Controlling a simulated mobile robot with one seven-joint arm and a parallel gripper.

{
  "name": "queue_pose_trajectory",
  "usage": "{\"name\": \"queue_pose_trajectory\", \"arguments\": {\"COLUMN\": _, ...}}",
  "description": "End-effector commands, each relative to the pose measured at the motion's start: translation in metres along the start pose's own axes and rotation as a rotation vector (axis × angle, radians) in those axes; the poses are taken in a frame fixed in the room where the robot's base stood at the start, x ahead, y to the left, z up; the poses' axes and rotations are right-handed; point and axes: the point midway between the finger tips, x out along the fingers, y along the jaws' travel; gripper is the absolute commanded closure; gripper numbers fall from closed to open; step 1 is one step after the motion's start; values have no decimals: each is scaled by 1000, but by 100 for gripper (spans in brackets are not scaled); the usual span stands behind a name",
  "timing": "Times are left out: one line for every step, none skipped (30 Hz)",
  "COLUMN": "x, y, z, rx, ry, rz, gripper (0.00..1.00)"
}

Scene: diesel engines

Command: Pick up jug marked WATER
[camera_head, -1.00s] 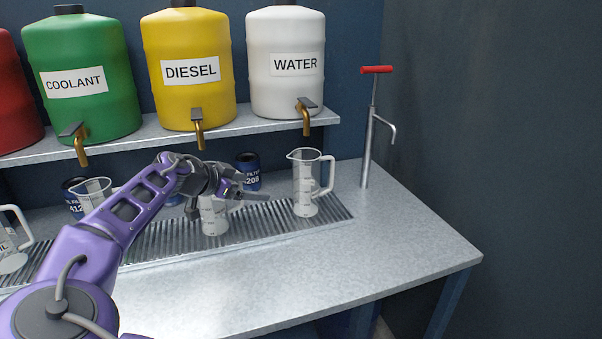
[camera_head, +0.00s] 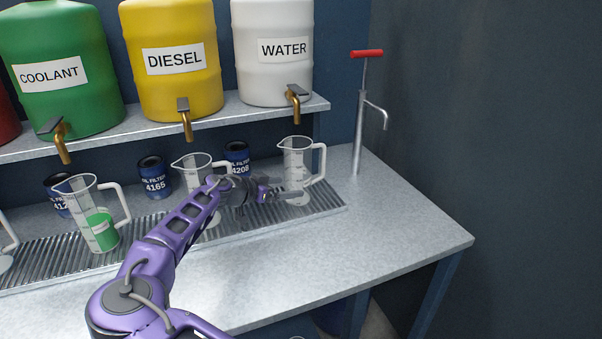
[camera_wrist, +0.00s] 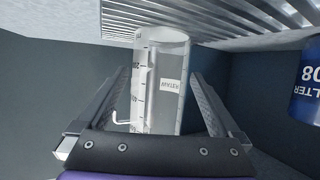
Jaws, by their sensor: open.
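The clear jug marked WATER (camera_head: 297,168) stands upright on the grated drip tray (camera_head: 332,197), below the white WATER tank. Its handle points right in the head view. My gripper (camera_head: 282,194) is open, low at the jug's front left side. Gaps show between the jug and both fingers (camera_wrist: 158,100) in the wrist view. How deep the jug sits between them I cannot tell.
A clear jug (camera_head: 192,166) stands left, partly behind my arm. A jug with green liquid (camera_head: 101,232) stands further left. Blue oil filters (camera_head: 236,153) stand behind the tray. A red-handled pump (camera_head: 359,130) stands right. The bench front (camera_head: 400,240) is clear.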

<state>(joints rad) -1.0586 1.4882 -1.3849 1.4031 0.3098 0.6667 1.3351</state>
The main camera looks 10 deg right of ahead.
Motion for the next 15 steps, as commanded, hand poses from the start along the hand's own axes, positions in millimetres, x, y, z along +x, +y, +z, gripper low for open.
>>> {"name": "queue_pose_trajectory", "arguments": {"x": 6, "y": 0, "z": 0, "rx": 0, "ry": 0, "rz": 0, "gripper": 0}}
{"name": "queue_pose_trajectory", "arguments": {"x": 8, "y": 0, "z": 0, "rx": 0, "ry": 0, "rz": -1, "gripper": 0}}
{"name": "queue_pose_trajectory", "arguments": {"x": 10, "y": 0, "z": 0, "rx": 0, "ry": 0, "rz": -2, "gripper": 0}}
{"name": "queue_pose_trajectory", "arguments": {"x": 12, "y": 0, "z": 0, "rx": 0, "ry": 0, "rz": -2, "gripper": 0}}
{"name": "queue_pose_trajectory", "arguments": {"x": 13, "y": 0, "z": 0, "rx": 0, "ry": 0, "rz": -2, "gripper": 0}}
{"name": "queue_pose_trajectory", "arguments": {"x": 15, "y": 0, "z": -1, "rx": 1, "ry": 0, "rz": -1, "gripper": 0}}
{"name": "queue_pose_trajectory", "arguments": {"x": 18, "y": 0, "z": -1, "rx": 1, "ry": 0, "rz": 0, "gripper": 0}}
{"name": "queue_pose_trajectory", "arguments": {"x": 22, "y": 0, "z": -2, "rx": 1, "ry": 0, "rz": 0, "gripper": 0}}
{"name": "queue_pose_trajectory", "arguments": {"x": 28, "y": 1, "z": -3, "rx": 1, "ry": 0, "rz": 2, "gripper": 0}}
{"name": "queue_pose_trajectory", "arguments": {"x": 33, "y": 2, "z": -4, "rx": 1, "ry": 0, "rz": 3, "gripper": 0}}
{"name": "queue_pose_trajectory", "arguments": {"x": 37, "y": 1, "z": -6, "rx": 0, "ry": 1, "rz": 2, "gripper": 0}}
{"name": "queue_pose_trajectory", "arguments": {"x": 44, "y": 1, "z": -7, "rx": 0, "ry": 1, "rz": 1, "gripper": 0}}
{"name": "queue_pose_trajectory", "arguments": {"x": 48, "y": 1, "z": -6, "rx": 0, "ry": 0, "rz": 0, "gripper": 0}}
{"name": "queue_pose_trajectory", "arguments": {"x": 52, "y": 1, "z": -6, "rx": 0, "ry": 0, "rz": 0, "gripper": 0}}
{"name": "queue_pose_trajectory", "arguments": {"x": 57, "y": 1, "z": -6, "rx": 0, "ry": 0, "rz": 0, "gripper": 0}}
